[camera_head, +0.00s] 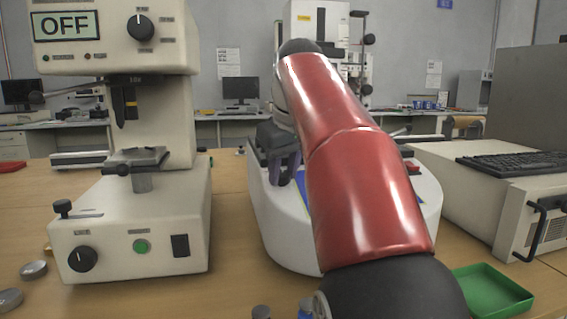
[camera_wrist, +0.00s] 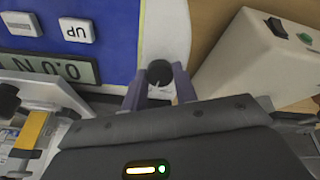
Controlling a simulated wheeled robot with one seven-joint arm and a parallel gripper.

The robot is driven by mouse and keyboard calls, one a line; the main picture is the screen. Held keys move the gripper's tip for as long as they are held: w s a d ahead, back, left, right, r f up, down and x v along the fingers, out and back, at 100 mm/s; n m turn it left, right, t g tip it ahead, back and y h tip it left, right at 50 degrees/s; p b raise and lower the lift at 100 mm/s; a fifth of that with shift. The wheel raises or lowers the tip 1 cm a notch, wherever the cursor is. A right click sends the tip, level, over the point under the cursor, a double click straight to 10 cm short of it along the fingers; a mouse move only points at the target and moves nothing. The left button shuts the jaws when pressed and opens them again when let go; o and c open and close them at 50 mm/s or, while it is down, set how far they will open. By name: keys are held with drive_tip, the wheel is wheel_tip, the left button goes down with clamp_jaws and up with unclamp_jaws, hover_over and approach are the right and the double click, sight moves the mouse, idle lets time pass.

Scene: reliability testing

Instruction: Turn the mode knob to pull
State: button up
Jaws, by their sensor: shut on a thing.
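The black round knob (camera_wrist: 159,71) sits beside the blue panel (camera_wrist: 110,22) of a white machine (camera_head: 285,228). My gripper (camera_head: 283,174) is over the left part of this machine, pointing down. In the wrist view its two purple fingers (camera_wrist: 160,84) stand on either side of the knob and are shut on it. The knob's pointer and mode labels cannot be made out. The arm hides much of the machine in the head view.
A cream tester (camera_head: 130,215) with an OFF display (camera_head: 66,25) stands close on the left. A green tray (camera_head: 490,290) lies at the front right. A grey-white cabinet with a keyboard (camera_head: 510,162) is at the right. Metal discs (camera_head: 34,270) lie at the left front.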

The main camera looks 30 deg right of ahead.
drive_tip(key=n+p, duration=0.1)
drive_tip(key=n, duration=0.2)
drive_tip(key=shift+r+n+p, duration=0.15)
drive_tip(key=shift+n+p, duration=0.25)
drive_tip(key=n, duration=0.4)
drive_tip(key=shift+y, duration=0.3)
drive_tip(key=shift+w+n, duration=0.1)
drive_tip(key=shift+n, duration=0.2)
drive_tip(key=o, duration=1)
drive_tip(key=shift+c, duration=0.2)
drive_tip(key=v, duration=0.7)
drive_tip(key=shift+r, duration=0.3)
